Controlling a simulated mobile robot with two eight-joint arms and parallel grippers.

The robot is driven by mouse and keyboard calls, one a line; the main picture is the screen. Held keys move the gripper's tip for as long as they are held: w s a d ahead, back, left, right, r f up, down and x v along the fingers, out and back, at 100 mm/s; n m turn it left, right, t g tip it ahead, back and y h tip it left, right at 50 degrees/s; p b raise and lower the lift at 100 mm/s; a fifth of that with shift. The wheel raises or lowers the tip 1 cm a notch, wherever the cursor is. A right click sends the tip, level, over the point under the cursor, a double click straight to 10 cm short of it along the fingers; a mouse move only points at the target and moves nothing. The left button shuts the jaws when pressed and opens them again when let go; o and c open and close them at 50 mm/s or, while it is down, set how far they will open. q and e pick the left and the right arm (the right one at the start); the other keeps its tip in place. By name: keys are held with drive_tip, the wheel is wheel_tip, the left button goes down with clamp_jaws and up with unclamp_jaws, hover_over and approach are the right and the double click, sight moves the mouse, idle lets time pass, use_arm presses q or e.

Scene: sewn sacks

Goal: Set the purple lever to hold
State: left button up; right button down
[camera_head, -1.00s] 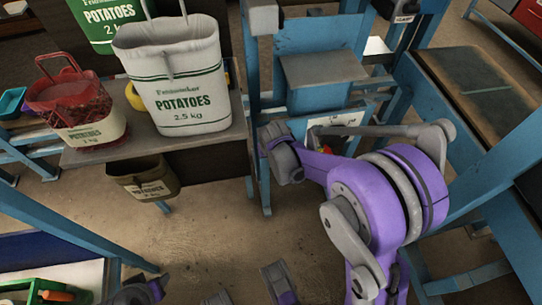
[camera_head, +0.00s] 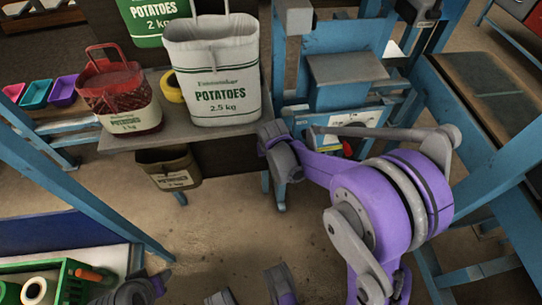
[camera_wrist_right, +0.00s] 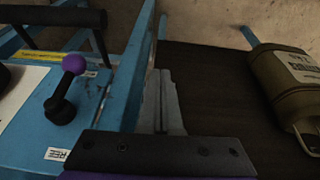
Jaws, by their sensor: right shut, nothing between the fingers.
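The purple lever knob (camera_wrist_right: 75,63) is in the right wrist view, on a short black arm rising from a black pivot (camera_wrist_right: 60,109) on a blue panel (camera_wrist_right: 112,112). The knob is at the upper right of the pivot, beside a small white label (camera_wrist_right: 89,74) too small to read. A second label (camera_wrist_right: 57,154), apparently reading FREE, lies below the pivot. My right gripper (camera_wrist_right: 162,90) is shut and empty, to the right of the lever, apart from it and past the panel's raised blue edge. The lever cannot be made out in the head view.
A blue frame (camera_head: 348,68) stands behind my right arm. A white potato sack (camera_head: 212,75) and red basket (camera_head: 118,92) stand on a grey shelf (camera_head: 150,143). An olive sack (camera_head: 168,168) hangs below; it also shows in the wrist view (camera_wrist_right: 290,85). The floor in front is clear.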

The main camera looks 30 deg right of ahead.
use_arm(q)
drive_tip(key=shift+d, duration=0.1)
use_arm(e)
drive_tip(key=shift+d, duration=0.1)
idle(0.3)
drive_tip(key=s+a+r+n+y, duration=0.1)
drive_tip(key=s+a+r+n, duration=0.2)
drive_tip(key=s, duration=0.9)
drive_tip(key=s+a+r, duration=0.2)
drive_tip(key=s+r, duration=0.3)
drive_tip(key=s, duration=0.7)
use_arm(q)
wheel_tip(320, 180, up, 20)
drive_tip(key=w+p, duration=0.2)
drive_tip(key=p, duration=1.6)
drive_tip(key=shift+r+t, duration=0.2)
drive_tip(key=shift+t, duration=0.2)
use_arm(e)
wheel_tip(320, 180, up, 21)
drive_tip(key=w+t, duration=0.1)
drive_tip(key=w, duration=0.1)
drive_tip(key=shift+f+t, duration=0.15)
drive_tip(key=shift+t, duration=0.15)
